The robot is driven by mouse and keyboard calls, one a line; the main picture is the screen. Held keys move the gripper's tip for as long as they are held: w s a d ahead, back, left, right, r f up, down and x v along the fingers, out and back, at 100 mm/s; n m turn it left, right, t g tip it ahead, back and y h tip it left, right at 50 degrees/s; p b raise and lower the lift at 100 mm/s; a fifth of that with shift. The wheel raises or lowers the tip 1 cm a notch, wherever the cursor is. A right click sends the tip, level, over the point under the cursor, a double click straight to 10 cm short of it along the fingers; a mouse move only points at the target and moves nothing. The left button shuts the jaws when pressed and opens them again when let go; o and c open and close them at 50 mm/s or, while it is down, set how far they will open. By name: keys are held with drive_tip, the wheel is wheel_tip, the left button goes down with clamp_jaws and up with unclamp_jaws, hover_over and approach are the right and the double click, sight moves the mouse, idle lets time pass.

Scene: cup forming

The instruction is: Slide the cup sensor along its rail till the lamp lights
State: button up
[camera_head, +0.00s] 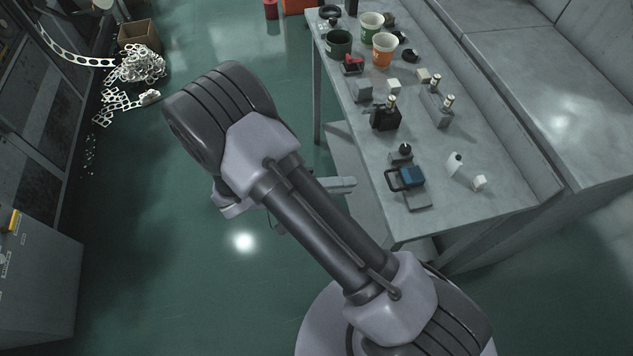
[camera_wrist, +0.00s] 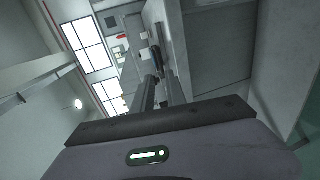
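I cannot make out the cup sensor, its rail or its lamp for certain in either view. In the wrist view my gripper (camera_wrist: 161,92) points away from the camera, its two dark fingers apart with a narrow gap and nothing seen held between them. In the head view my arm crosses the middle, and my gripper is mostly hidden behind it, left of the table and clear of the things on it. The green light in the wrist view is on my own wrist housing.
A long grey table (camera_head: 470,185) at the right holds dark green, green-white and orange tubs (camera_head: 383,50), small devices and a blue-and-black tool (camera_head: 410,177). A cardboard box (camera_head: 139,36) and a heap of pale punched strips (camera_head: 135,66) lie at upper left. Green floor between is clear.

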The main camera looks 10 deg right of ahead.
drive_tip(key=p+v, duration=0.1)
drive_tip(key=v, duration=0.5)
drive_tip(key=shift+a, duration=0.45)
